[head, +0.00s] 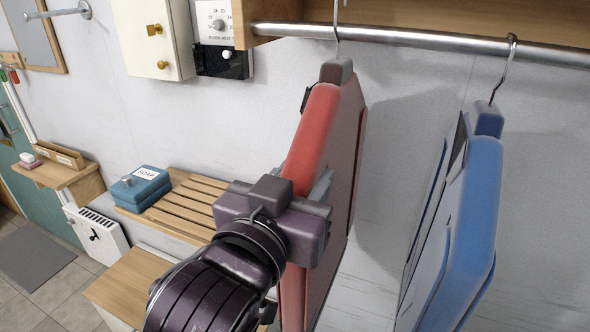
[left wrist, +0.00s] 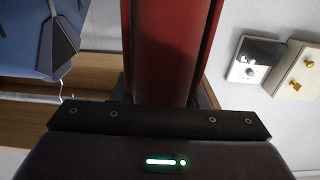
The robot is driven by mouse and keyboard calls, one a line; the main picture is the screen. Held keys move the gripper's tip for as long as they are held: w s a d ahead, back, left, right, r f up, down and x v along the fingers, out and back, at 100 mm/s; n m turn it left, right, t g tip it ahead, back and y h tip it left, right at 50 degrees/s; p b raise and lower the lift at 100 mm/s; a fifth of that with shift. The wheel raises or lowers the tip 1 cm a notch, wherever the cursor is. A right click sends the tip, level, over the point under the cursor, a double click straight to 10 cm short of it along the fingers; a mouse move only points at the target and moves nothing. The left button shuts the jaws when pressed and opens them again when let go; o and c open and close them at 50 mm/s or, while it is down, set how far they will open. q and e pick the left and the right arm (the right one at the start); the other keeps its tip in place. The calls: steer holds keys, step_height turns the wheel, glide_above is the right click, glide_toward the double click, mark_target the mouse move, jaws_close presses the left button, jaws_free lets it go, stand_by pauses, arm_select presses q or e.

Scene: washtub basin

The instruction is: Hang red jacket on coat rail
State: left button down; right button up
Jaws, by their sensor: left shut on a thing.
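The red jacket (head: 315,130) is upright below the coat rail (head: 400,40), its grey hanger top and thin wire hook (head: 337,35) uppermost. The hook crosses the front of the rail and runs up near the picture's top edge; whether it bears on the rail I cannot tell. My left gripper (head: 308,200) is shut on the jacket's near edge, about mid-height. In the left wrist view the jacket (left wrist: 168,50) stands between the fingers, which are mostly hidden. My right gripper is out of view.
A blue jacket (head: 465,210) hangs by its hook on the rail to the right. A wooden shelf (head: 440,15) lies above the rail. At left are a slatted bench (head: 185,205), a blue soap box (head: 140,188) and a wall cabinet (head: 150,40). Bare rail shows between the jackets.

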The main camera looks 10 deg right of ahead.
arm_select(q)
steer(key=shift+w+d+r+p, duration=0.15)
steer(key=shift+w+r+p, duration=0.1)
steer(key=shift+p, duration=0.05)
step_height(320, 180, down, 3)
steer(key=b, duration=0.3)
steer(key=shift+f, duration=0.15)
